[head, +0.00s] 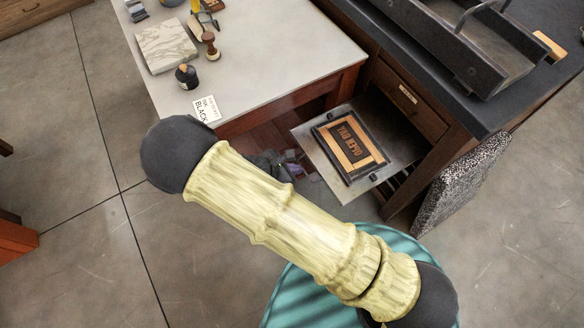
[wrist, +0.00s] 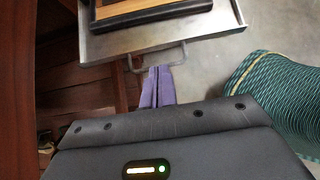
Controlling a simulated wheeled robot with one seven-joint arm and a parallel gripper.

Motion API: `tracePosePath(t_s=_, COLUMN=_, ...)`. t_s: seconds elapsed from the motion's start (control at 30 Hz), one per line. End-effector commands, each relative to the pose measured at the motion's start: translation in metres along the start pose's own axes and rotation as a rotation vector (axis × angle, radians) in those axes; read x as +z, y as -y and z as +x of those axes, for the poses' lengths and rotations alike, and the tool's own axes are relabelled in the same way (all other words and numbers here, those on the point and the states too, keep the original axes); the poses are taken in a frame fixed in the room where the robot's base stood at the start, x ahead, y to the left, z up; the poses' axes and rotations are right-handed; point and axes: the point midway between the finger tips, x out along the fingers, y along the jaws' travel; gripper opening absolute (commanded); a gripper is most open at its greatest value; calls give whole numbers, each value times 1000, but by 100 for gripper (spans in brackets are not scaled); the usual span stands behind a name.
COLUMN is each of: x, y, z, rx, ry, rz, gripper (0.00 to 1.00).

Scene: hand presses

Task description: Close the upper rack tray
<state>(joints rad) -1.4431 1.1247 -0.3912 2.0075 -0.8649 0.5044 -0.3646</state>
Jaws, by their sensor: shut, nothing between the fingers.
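The upper rack tray (head: 379,180) is a flat grey metal tray, pulled out from the rack under the dark bench. A framed type form (head: 350,144) with raised letters lies on it. In the wrist view the tray (wrist: 165,37) is at the top, with a thin wire handle (wrist: 181,52) at its front edge. My gripper (wrist: 157,84) shows there as purple fingers, shut and empty, with the tips at the handle. I cannot tell whether they touch it. In the head view my gripper (head: 290,168) is partly hidden behind my arm, left of the tray.
A labelled wooden drawer (head: 408,97) sits shut above the tray. A pale-topped table (head: 265,70) with a red-brown frame stands to the left, holding a stone slab (head: 166,46), stamp and ink. A speckled panel (head: 462,185) leans at the bench's right. Open floor lies left.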

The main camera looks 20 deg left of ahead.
Motion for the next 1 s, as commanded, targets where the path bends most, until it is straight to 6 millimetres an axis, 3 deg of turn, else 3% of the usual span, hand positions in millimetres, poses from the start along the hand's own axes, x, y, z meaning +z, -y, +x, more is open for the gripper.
tracePosePath(t_s=0.2, x=0, y=1, z=40, rx=-2, ry=3, rz=-1, gripper=0)
tracePosePath(t_s=0.4, x=0, y=0, z=64, rx=-1, ry=1, rz=0, gripper=0)
tracePosePath(t_s=1.0, x=2, y=-2, z=71, rx=3, ry=0, rz=-3, gripper=0)
